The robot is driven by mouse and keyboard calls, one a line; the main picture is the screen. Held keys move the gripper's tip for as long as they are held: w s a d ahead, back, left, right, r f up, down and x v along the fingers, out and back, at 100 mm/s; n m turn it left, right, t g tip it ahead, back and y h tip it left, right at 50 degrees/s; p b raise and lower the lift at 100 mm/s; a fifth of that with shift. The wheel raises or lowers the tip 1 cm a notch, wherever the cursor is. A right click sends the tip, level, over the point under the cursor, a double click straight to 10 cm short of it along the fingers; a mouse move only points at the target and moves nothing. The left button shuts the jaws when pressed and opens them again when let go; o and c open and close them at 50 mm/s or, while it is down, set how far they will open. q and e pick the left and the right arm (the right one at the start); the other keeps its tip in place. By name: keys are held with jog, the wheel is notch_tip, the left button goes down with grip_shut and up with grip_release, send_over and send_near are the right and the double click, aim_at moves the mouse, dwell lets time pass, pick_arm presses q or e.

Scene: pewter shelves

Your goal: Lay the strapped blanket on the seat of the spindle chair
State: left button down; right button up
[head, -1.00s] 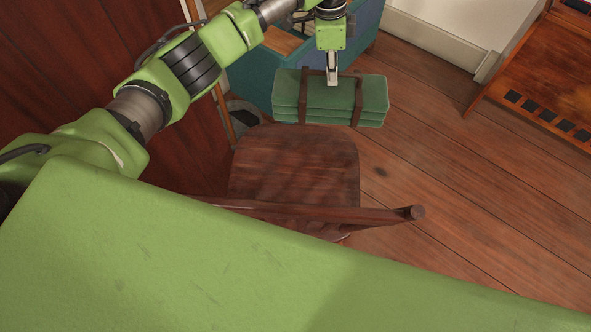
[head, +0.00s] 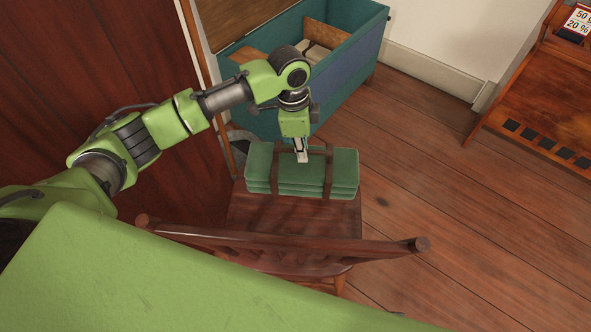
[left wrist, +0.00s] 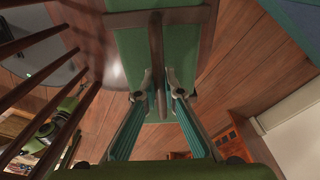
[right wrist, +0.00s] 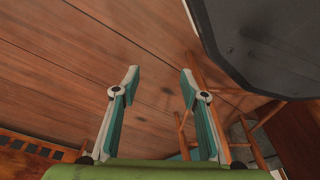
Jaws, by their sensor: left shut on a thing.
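The strapped blanket (head: 258,178) is a green folded bundle with brown straps. My left gripper (head: 301,158) is shut on its strap, and the left wrist view shows the fingers (left wrist: 157,88) on either side of the strap with the green blanket (left wrist: 130,45) beyond. The spindle chair (head: 285,214) is dark brown, its back rail nearest me. The blanket is over the far part of the seat and hides it; I cannot tell whether it touches. My right gripper (right wrist: 158,80) is open and empty in the right wrist view, above the wooden floor.
A blue-green chest (head: 345,65) with its lid up stands open behind the chair, with some things inside. A wooden piece of furniture (head: 540,100) with a price sign stands at the right. Floor (head: 430,190) to the right of the chair is clear. A dark red panel is at left.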

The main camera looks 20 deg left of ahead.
aim_at(295, 166)
pick_arm(q)
jog(key=shift+s+a+f, duration=0.2)
jog(key=shift+s+f, duration=0.25)
jog(key=shift+f, duration=0.15)
jog(key=shift+s+a+f, duration=0.2)
jog(key=shift+s+f, duration=0.2)
jog(key=shift+f, duration=0.15)
jog(key=f, duration=0.1)
jog(key=f+b, duration=0.1)
jog(key=shift+s+a+f, duration=0.1)
jog(key=shift+s+f, duration=0.15)
jog(key=shift+f, duration=0.55)
pick_arm(e)
jog(key=shift+w+a+r, duration=0.1)
jog(key=shift+w+r, duration=0.25)
jog(key=shift+r, duration=0.3)
jog(key=shift+w+d+r, duration=0.1)
jog(key=shift+w+r, duration=0.3)
jog(key=shift+r, duration=0.2)
jog(key=shift+w+a+r, duration=0.1)
jog(key=shift+w+r, duration=0.25)
jog(key=shift+r, duration=0.3)
pick_arm(q)
jog(key=c, duration=2.2)
grip_release()
jog(key=shift+f, duration=0.15)
jog(key=shift+o, duration=0.2)
pick_arm(e)
jog(key=shift+s+f, duration=0.1)
